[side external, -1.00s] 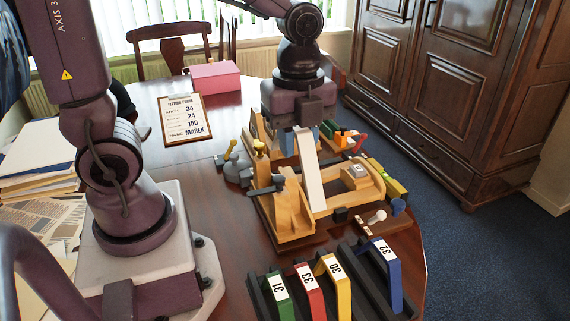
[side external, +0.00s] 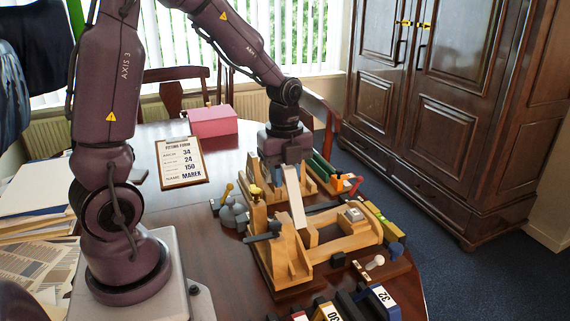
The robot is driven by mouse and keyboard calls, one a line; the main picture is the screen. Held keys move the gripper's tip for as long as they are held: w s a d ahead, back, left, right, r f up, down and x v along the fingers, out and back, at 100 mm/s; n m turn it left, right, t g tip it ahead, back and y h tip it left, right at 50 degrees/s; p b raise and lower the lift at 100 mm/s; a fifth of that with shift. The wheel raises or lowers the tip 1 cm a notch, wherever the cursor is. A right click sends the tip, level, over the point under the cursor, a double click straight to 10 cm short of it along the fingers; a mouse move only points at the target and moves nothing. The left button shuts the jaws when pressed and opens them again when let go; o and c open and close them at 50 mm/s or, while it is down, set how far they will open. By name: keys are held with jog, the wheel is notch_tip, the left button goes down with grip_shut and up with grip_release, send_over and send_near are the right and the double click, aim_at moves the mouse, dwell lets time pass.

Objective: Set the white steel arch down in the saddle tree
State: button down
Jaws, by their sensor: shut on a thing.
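My gripper (side external: 290,166) points down over the back part of the wooden fixture and is shut on the white steel arch (side external: 294,200). The arch shows as a narrow, slanting white strip hanging below the jaws, its lower end toward the camera. The saddle tree appears to be this pale wooden fixture (side external: 288,262), with upright wooden cheeks at the left and a longer wooden piece at the right. The arch's lower end overlaps the middle of the fixture in the picture. I cannot tell whether it touches the wood. The arch's far side is hidden.
A rack with numbered coloured arches, including blue (side external: 379,298) and yellow (side external: 326,309), stands at the front, cut off by the frame. Grey weights (side external: 232,216) stand left of the fixture. A clipboard (side external: 182,161) and pink box (side external: 213,121) lie farther back. Table between clipboard and fixture is mostly clear.

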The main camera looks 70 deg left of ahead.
send_over(285, 219)
jog(key=shift+f, duration=2.95)
jog(key=shift+f, duration=1.8)
